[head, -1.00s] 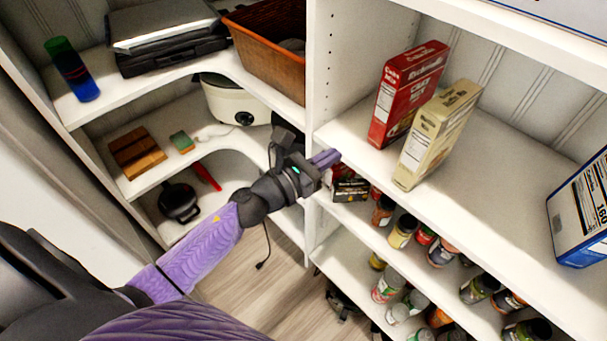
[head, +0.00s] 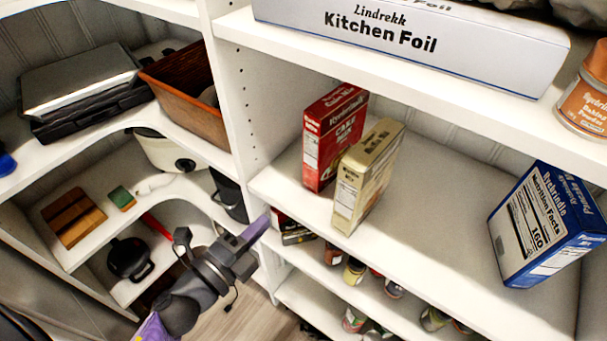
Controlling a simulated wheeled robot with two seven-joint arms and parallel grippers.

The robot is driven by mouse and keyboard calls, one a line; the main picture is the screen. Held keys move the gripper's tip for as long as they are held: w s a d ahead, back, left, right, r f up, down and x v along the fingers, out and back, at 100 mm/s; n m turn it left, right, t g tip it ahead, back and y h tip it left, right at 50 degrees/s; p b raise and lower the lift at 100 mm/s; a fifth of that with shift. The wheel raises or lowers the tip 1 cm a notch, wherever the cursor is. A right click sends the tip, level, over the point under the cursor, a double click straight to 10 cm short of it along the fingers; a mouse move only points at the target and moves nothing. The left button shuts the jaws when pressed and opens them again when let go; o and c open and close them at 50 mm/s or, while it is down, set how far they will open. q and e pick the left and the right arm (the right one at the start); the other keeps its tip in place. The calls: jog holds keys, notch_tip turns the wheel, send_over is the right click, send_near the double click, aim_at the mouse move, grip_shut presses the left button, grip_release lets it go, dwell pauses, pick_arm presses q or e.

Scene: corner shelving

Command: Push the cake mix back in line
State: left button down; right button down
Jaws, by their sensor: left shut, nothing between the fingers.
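A red box (head: 333,137) with "Cake Mix" lettering stands upright on the middle right shelf, near the upright panel. A cream box (head: 366,176) stands just right of it and nearer the shelf's front edge, hiding part of the red box. The cream box's label is too small to read. My left gripper (head: 257,228) is shut and empty. Its fingers point up and right, near the front of the upright panel, left of and below both boxes and apart from them. My right gripper is not in view.
The shelf (head: 440,215) is bare between the cream box and a blue pancake box (head: 545,225). A kitchen foil box (head: 410,40) lies on the shelf above. Jars (head: 354,270) stand below. The white upright panel (head: 238,100) separates the left shelves, which hold a basket (head: 190,95).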

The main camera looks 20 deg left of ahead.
aim_at(310, 176)
pick_arm(q)
jog(key=p+x, duration=0.1)
jog(key=x, duration=1)
jog(key=shift+w+d, duration=0.15)
jog(key=shift+w, duration=0.05)
